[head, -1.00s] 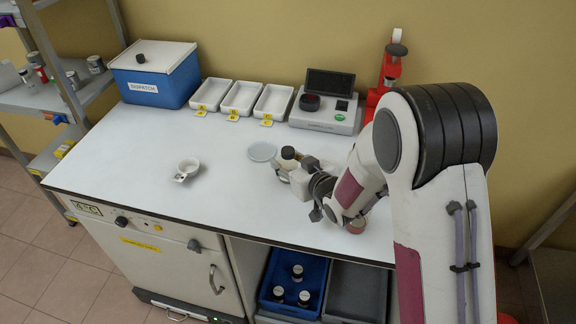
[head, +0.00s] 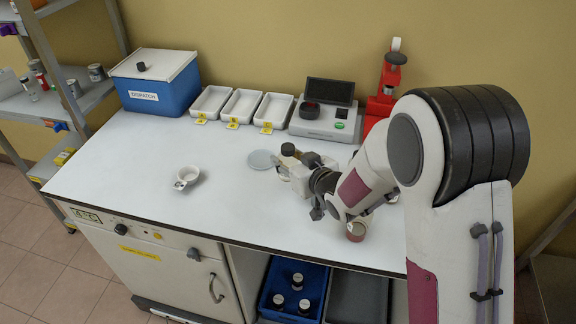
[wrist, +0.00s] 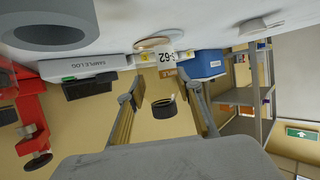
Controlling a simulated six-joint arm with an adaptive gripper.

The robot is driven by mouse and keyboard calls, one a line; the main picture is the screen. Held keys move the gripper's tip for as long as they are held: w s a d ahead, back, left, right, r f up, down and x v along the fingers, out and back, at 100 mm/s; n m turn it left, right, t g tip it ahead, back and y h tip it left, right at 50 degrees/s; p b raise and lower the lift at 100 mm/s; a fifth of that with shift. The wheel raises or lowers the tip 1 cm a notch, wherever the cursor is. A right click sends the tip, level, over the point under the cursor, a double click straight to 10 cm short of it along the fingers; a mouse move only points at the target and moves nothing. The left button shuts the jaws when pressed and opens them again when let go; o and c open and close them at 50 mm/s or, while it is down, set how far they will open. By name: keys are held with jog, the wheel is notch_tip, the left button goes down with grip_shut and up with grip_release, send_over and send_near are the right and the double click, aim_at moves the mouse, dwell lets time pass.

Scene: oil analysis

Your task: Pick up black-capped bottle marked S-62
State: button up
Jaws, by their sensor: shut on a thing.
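The black-capped bottle (wrist: 165,58) is between my gripper's fingers in the wrist view, where its white label shows "-62" and its black cap (wrist: 163,106) points toward the camera's lower side. In the head view its dark cap (head: 288,149) shows above my gripper (head: 288,170), which hides most of the body. My gripper also shows in the wrist view (wrist: 167,90), shut on the bottle. The bottle appears to be held a little above the white bench (head: 225,215), right of a pale round dish (head: 260,159).
White trays (head: 243,107), a blue dispatch box (head: 155,92), a grey device (head: 323,120) and a red stand (head: 384,88) line the back. Bottles stand in a blue crate (head: 266,306) below.

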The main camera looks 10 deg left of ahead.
aim_at(288, 147)
jog(key=shift+r, duration=3.1)
